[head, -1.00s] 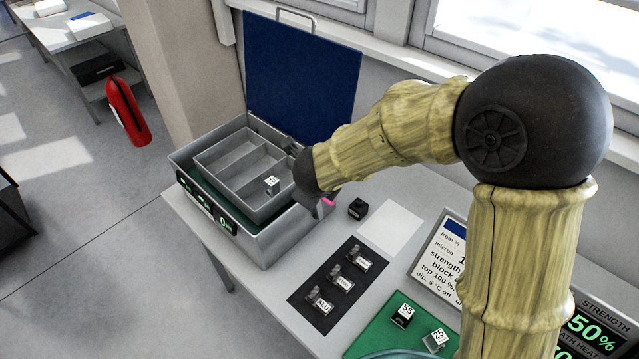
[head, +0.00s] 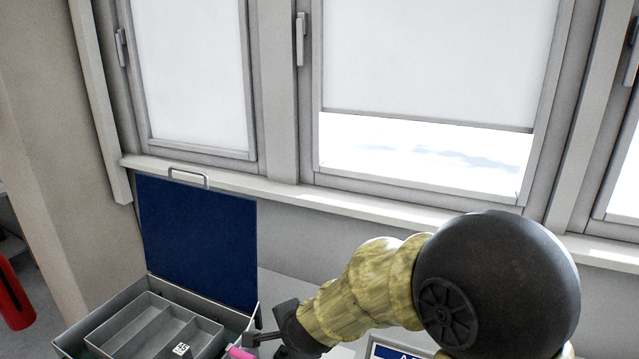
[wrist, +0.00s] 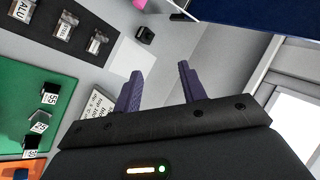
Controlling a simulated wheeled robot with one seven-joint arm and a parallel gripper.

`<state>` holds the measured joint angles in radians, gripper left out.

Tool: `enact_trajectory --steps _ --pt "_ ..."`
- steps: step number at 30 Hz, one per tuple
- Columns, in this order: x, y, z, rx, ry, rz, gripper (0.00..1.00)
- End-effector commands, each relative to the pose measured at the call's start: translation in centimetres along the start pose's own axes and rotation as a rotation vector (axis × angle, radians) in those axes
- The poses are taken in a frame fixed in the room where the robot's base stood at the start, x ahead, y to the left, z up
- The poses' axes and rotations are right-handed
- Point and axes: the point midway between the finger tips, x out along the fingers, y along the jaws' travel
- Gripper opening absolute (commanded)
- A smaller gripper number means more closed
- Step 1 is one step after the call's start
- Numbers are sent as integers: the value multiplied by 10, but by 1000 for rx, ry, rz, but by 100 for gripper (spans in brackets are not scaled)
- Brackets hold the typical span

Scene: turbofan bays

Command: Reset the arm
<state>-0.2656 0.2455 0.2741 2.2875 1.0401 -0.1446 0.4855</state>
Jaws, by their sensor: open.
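My gripper (wrist: 158,88) is open and empty in the wrist view, its two purple fingers apart above the table. In the head view, my gripper (head: 262,340) is partly visible at the bottom, beside the right side of the open case. The case (head: 112,304) has its blue lid (head: 197,240) raised. A grey divided tray (head: 128,318) sits in it, with a white numbered cube (head: 181,349) in one compartment. A pink item (head: 240,353) shows near my gripper; how it relates to the fingers is unclear.
In the wrist view, a green mat (wrist: 25,110) holds several numbered cubes. Labelled metal samples (wrist: 62,25) lie on a dark strip. A black cube (wrist: 145,34) stands near a white sheet (wrist: 128,58). Windows (head: 420,65) stand behind. A red extinguisher (head: 14,298) is at far left.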

Motion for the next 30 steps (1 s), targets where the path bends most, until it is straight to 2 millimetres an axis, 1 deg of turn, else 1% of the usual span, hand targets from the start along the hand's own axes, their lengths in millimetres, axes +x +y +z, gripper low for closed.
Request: enact_trajectory --steps 1,5,8,9,11,12,14,15,18,21,22,30 --pt "-4 12 -14 -87 -1 16 41" --pt "-16 44 -43 -330 -24 80 41" --pt "-29 75 -64 -508 -47 146 41" --pt "-34 89 -72 -578 -60 176 41" --pt "-43 110 -84 -680 -82 226 41" --pt "-50 125 -92 -745 -98 261 41" --pt "-61 147 -103 -838 -125 315 41" --pt "-68 161 -109 -894 -144 349 41" --pt "-82 189 -121 -1002 -188 419 41" --pt "-91 202 -126 -1056 -214 456 41" --pt "-92 204 -127 -1064 -218 461 41" --pt "-92 204 -127 -1070 -220 463 41"
